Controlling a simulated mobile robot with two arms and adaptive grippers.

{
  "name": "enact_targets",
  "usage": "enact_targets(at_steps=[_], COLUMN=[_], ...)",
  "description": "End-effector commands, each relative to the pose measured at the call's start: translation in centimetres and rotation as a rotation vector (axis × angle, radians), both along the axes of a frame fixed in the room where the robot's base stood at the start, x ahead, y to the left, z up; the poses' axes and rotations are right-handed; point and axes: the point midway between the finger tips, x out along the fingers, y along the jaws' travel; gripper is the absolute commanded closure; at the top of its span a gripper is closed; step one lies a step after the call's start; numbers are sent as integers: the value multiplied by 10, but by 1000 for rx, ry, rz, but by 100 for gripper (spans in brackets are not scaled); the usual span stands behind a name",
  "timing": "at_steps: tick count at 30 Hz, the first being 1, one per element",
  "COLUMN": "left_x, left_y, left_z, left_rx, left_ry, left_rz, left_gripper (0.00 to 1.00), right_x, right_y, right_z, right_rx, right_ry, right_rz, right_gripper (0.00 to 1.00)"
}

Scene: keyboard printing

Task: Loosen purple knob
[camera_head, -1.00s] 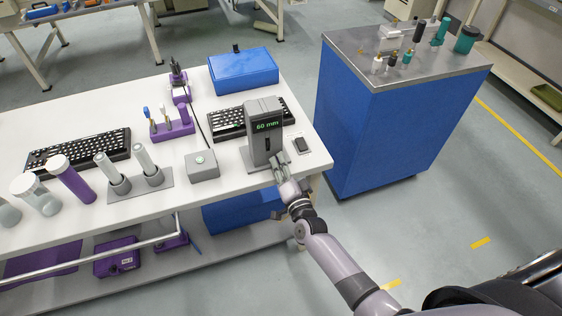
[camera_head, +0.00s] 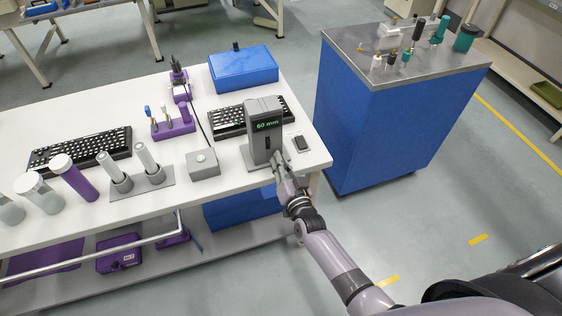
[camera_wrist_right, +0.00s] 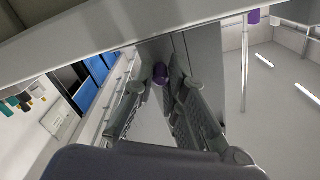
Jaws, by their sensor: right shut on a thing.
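The grey device (camera_head: 265,130) with a "60 mm" display stands upright near the front right corner of the white table. The purple knob (camera_wrist_right: 160,72) shows in the right wrist view, low on the device's grey body. My right gripper (camera_head: 277,160) is at the front foot of the device; in the right wrist view its two fingers (camera_wrist_right: 157,85) come in on either side of the knob and are shut on it. The knob is hidden in the head view. My left gripper is not in view.
A small dark box (camera_head: 301,144) lies right of the device, and a grey button box (camera_head: 203,164) to its left. A keyboard (camera_head: 233,118) lies behind it. A blue cabinet (camera_head: 395,130) stands to the right, past a floor gap.

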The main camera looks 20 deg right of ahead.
Motion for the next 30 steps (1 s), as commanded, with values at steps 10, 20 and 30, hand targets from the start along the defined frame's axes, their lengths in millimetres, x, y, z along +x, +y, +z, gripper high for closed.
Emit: enact_targets(at_steps=[10,20,30], left_x=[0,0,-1], left_y=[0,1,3], left_z=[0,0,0], left_rx=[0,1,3], left_ry=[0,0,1], left_rz=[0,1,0], left_gripper=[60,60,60], right_x=[0,0,-5], right_y=[1,1,0], right_z=[-1,-1,-1], right_rx=[0,0,0], right_ry=[3,2,2], right_rz=[1,1,0], right_gripper=[86,67,67])
